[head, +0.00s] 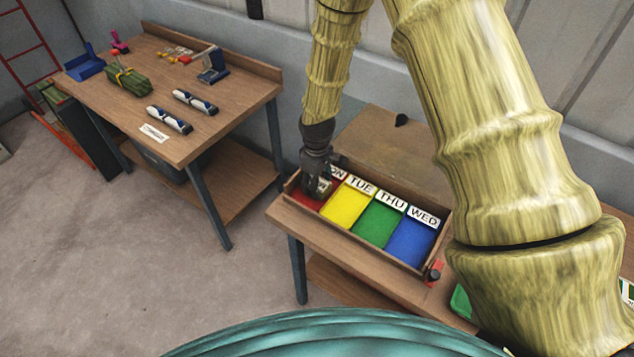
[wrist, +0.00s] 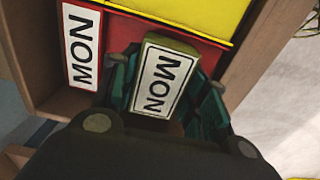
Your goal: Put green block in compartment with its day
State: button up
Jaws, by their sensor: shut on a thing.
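The green block (wrist: 165,82) has a white MON label facing the wrist camera, with an olive-green edge showing. My gripper (wrist: 163,100) is shut on it, with dark fingers on both sides. The block is at the red MON compartment (wrist: 123,38), beside that compartment's MON label (wrist: 82,48). In the head view my gripper (head: 320,180) points down into the red compartment (head: 306,199) at the box's left end, hiding most of the block. I cannot tell whether the block touches the floor.
The wooden box also has yellow TUE (head: 346,206), green THU (head: 377,224) and blue WED (head: 410,243) compartments, all empty. A small dark-and-red object (head: 433,271) is at its right corner. Another table (head: 215,130) at left holds tools and a green bundle (head: 128,82).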

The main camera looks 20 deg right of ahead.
jog(key=shift+w+f, duration=0.1)
jog(key=shift+f, duration=0.05)
jog(key=o, duration=0.6)
jog(key=shift+w+f, duration=0.1)
jog(key=shift+f, duration=0.05)
jog(key=o, duration=0.4)
jog(key=shift+o, duration=0.2)
jog(key=shift+r, duration=0.2)
notch_tip(320, 180, up, 12)
jog(key=b, duration=0.4)
